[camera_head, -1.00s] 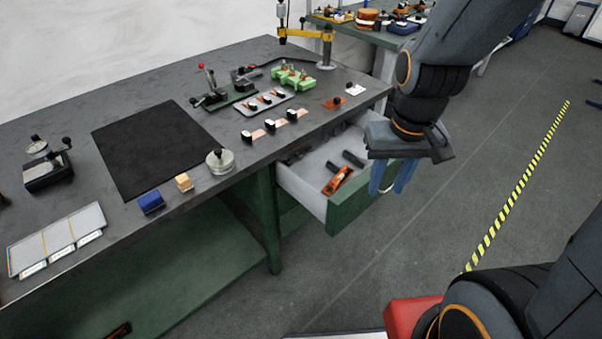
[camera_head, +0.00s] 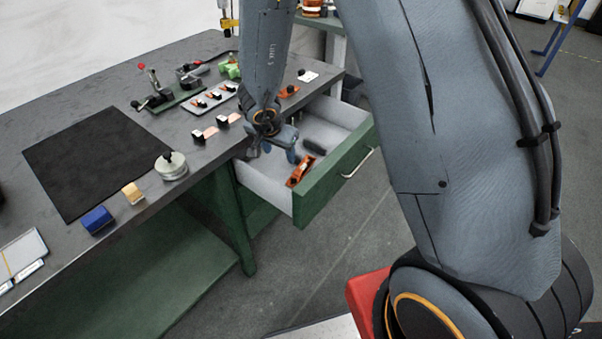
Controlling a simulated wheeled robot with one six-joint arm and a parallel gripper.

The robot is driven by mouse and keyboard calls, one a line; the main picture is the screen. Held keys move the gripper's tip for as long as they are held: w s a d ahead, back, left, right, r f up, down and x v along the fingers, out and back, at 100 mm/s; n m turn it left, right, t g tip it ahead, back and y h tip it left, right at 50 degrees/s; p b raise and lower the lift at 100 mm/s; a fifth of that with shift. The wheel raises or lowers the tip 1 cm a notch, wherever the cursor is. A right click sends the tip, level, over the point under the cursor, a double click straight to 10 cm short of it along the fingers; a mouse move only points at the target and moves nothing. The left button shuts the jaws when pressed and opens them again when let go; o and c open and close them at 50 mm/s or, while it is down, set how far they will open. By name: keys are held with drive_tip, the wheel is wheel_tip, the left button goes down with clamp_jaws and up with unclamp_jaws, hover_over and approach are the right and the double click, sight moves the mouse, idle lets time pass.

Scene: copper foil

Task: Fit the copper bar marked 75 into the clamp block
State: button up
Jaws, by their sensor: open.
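Copper bars with black knobs and white ends lie in a row near the bench's front edge. One bar (camera_head: 204,134) and a second bar (camera_head: 229,120) show; my arm covers the space to their right. No number is readable, so I cannot tell which is marked 75. A green-based fixture with a red-knobbed lever (camera_head: 152,97) stands behind them, beside a grey plate of small copper pieces (camera_head: 212,96). I cannot tell for certain which is the clamp block. My gripper (camera_head: 272,152) is open and points down at the open drawer, right of the bars, with nothing seen between its fingers.
The open drawer (camera_head: 335,178) juts from the bench and holds an orange tool (camera_head: 300,170) and dark items. A black mat (camera_head: 95,155), a round metal weight (camera_head: 171,166), a tan block (camera_head: 133,193) and a blue block (camera_head: 97,220) are on the bench.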

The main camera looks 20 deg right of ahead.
drive_tip(key=m+g+h, duration=0.1)
drive_tip(key=m, duration=0.1)
approach(293, 181)
drive_tip(key=shift+g, duration=0.3)
drive_tip(key=shift+b+x, duration=0.55)
drive_tip(key=shift+x, duration=3)
drive_tip(key=shift+w, duration=0.1)
clamp_jaws()
